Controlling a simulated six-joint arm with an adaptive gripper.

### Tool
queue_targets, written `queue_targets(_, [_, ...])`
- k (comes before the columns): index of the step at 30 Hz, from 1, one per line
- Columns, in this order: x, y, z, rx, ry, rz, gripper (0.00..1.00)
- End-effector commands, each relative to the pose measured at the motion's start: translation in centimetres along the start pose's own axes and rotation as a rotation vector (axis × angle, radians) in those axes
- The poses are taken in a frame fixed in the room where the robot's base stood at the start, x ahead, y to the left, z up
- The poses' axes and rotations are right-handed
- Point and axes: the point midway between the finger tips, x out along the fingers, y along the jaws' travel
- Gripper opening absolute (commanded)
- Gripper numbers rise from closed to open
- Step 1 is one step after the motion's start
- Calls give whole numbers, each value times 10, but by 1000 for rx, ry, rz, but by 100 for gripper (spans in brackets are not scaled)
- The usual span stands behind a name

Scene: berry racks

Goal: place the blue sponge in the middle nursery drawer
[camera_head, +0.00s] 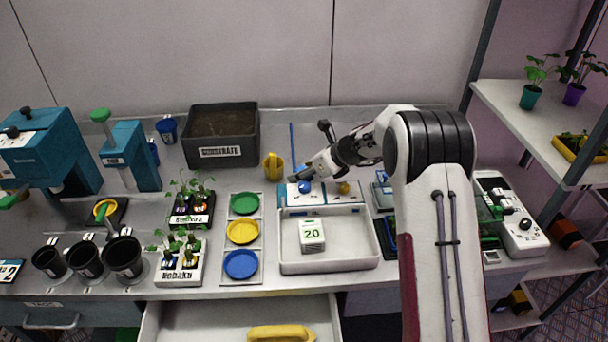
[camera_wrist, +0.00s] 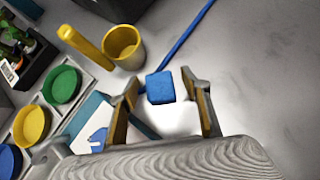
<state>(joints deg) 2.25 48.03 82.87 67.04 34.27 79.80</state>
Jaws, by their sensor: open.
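The blue sponge (camera_wrist: 160,87) shows in the wrist view as a small blue block on the grey worktop, between and just beyond the fingertips of my gripper (camera_wrist: 161,92). My gripper is open, with one finger to each side of the sponge; I cannot tell whether either touches it. In the head view my gripper (camera_head: 294,177) is low at the back of the worktop, and the sponge is not clearly visible there. An open drawer (camera_head: 200,318) extends below the front edge of the worktop, with a yellow object (camera_head: 281,333) inside.
A blue rod (camera_head: 292,147) lies behind the gripper, and a yellow can (camera_head: 274,166) stands left of it. A white tray (camera_head: 328,268) holds a box marked 20 (camera_head: 312,235). Coloured dishes (camera_head: 242,231), seedling pots and black cups stand further left.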

Motion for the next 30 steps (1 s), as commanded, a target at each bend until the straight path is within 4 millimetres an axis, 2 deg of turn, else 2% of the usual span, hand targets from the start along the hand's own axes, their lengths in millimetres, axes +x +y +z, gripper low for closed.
queue_targets(6, [0,0,0,0,0,0,47])
queue_targets(7, [0,0,0,0,0,0,42])
queue_targets(10, [0,0,0,0,0,0,18])
queue_targets(23, [-1,0,1,-1,0,0,16])
queue_targets(30, [-12,0,13,-3,-1,0,16])
